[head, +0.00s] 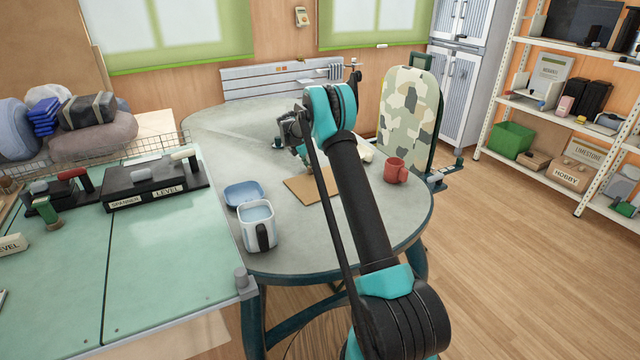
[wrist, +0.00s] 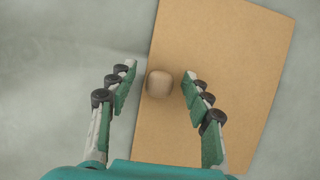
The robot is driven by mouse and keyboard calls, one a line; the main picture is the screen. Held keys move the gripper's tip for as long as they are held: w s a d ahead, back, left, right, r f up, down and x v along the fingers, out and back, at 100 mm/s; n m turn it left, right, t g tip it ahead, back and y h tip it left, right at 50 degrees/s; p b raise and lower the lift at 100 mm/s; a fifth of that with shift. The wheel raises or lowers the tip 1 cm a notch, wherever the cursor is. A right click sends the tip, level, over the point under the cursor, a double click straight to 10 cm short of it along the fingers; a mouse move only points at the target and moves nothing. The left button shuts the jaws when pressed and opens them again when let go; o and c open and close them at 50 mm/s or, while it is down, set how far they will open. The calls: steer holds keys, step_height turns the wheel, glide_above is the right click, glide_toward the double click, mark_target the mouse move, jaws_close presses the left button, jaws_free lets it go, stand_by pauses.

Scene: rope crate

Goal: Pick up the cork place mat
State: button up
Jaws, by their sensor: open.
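The cork place mat (head: 302,190) is a flat tan rectangle lying on the grey round table, partly hidden by my arm in the head view. In the wrist view the mat (wrist: 240,60) fills the middle and right, with its left edge running between my fingers. My gripper (wrist: 159,76) is open above the mat's left edge, with one finger over bare table and the other over the mat. A small rounded tan-brown object (wrist: 159,84) shows between the fingertips at that edge. I cannot tell whether the fingers touch it. In the head view my gripper (head: 302,155) is near the mat's far side.
A blue dish (head: 243,194) and a white jug (head: 257,216) stand left of the mat. A red mug (head: 396,171) stands to the right, near a chair with a camouflage back (head: 410,115). The green workbench (head: 160,260) adjoins on the left. The table's back left is clear.

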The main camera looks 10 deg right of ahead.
jaws_close()
steer(key=shift+r, duration=0.1)
stand_by(0.3)
step_height(320, 180, up, 20)
stand_by(0.5)
